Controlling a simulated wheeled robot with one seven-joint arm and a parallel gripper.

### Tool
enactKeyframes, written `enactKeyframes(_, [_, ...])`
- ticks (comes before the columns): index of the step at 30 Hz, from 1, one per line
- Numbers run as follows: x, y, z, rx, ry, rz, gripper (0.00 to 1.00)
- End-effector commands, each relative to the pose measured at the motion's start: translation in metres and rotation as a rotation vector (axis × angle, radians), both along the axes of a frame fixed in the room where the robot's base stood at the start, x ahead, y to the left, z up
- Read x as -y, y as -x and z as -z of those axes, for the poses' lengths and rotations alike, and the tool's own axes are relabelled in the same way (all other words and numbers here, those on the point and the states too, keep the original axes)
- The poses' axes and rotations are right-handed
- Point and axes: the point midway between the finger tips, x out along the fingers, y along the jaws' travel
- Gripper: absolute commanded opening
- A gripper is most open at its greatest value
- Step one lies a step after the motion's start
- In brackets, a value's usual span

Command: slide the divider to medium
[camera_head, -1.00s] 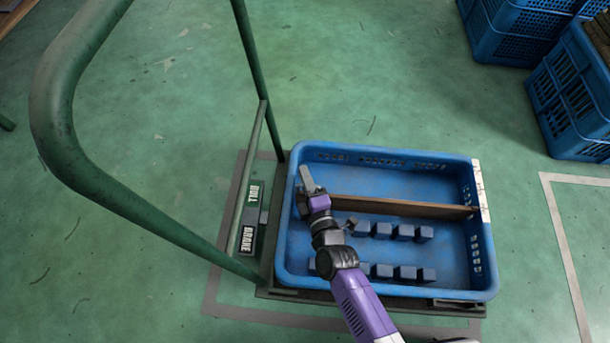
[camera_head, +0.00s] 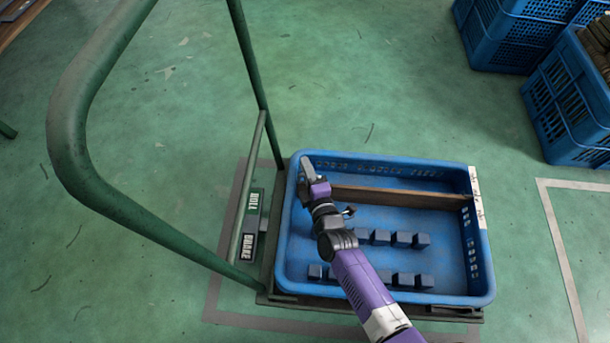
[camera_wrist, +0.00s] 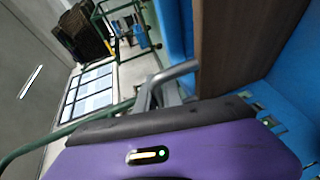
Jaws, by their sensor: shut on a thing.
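The divider (camera_head: 400,197) is a brown panel standing across the blue tray (camera_head: 380,294), from the left wall to the right wall. My gripper (camera_head: 306,172) is at the divider's left end, beside the tray's left wall, and is shut on it. The grip itself is mostly hidden by my wrist. In the wrist view the divider (camera_wrist: 245,40) rises close beside the grey fingers (camera_wrist: 168,86). A white label strip (camera_head: 476,190) with small marks lies on the right rim. The divider's right end is near the strip's middle; the marks are too small to read.
Several dark blue blocks (camera_head: 401,240) stand in two rows in the near part of the tray. The far part is empty. A green cart handle (camera_head: 130,205) rises at the left. Blue crates (camera_head: 570,105) stand at the upper right.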

Motion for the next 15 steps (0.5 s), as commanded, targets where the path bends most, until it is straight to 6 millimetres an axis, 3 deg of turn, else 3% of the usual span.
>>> enactKeyframes(11, [0.0009, -0.0038, 0.001, -0.002, 0.0, 0.001, 0.0])
enactKeyframes(12, [0.0009, -0.0038, 0.001, -0.001, -0.001, 0.001, 0.18])
enactKeyframes(15, [0.0009, -0.0038, 0.0008, -0.001, -0.001, 0.001, 0.32])
